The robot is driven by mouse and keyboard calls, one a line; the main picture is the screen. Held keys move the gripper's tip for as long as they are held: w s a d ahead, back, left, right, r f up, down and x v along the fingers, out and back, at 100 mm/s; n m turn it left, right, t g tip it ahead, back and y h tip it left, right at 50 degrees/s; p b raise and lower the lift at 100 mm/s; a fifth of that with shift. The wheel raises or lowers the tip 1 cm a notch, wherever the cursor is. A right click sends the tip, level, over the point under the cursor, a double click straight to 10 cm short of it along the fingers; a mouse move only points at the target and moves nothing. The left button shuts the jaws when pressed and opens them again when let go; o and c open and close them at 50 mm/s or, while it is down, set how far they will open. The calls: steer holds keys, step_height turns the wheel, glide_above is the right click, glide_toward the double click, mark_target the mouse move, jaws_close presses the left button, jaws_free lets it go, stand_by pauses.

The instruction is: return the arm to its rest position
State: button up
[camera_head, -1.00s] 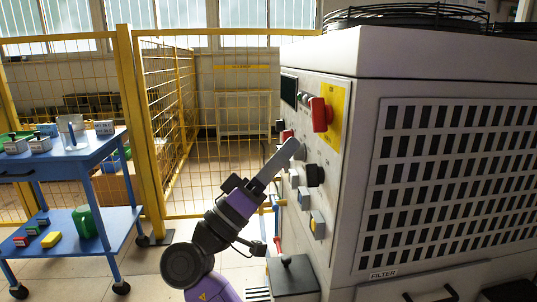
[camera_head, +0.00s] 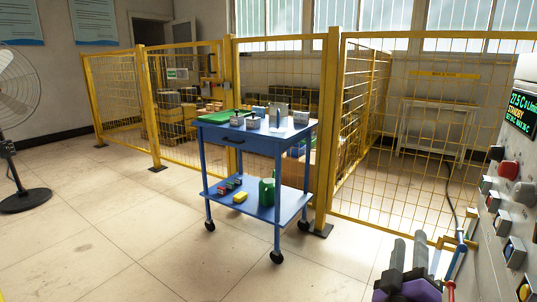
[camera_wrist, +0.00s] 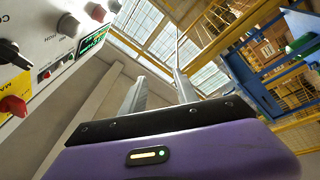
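My gripper (camera_head: 409,248) is at the bottom right of the head view, fingers pointing up, to the left of the heater's control panel (camera_head: 497,222) and apart from it. In the wrist view my gripper (camera_wrist: 160,78) shows two grey fingers spread apart with nothing between them. The purple wrist housing fills the bottom of that view. Most of my arm is out of the head view. The panel's display (camera_head: 522,113) is lit and reads STANDBY. A red knob (camera_head: 508,169) and several other controls are on the panel.
A blue trolley (camera_head: 259,141) with boxes and containers stands in the middle. Yellow mesh fencing (camera_head: 440,140) runs behind it. A pedestal fan (camera_head: 12,110) stands at the far left. The tiled floor (camera_head: 120,240) at the front left is clear.

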steer(key=s+a+f+y, duration=0.9)
steer(key=s+f, duration=0.3)
steer(key=s, duration=0.1)
steer(key=s+f+m+g+y, duration=0.1)
steer(key=s+f+m+g, duration=0.1)
steer(key=s, duration=1.3)
steer(key=s+f+m+g, duration=0.1)
steer(key=s+f+m, duration=0.15)
steer(key=s, duration=1.15)
step_height(320, 180, up, 30)
steer(key=p, duration=2.9)
steer(key=shift+a+f, duration=0.15)
steer(key=shift+a, duration=0.05)
steer(key=shift+s, duration=0.15)
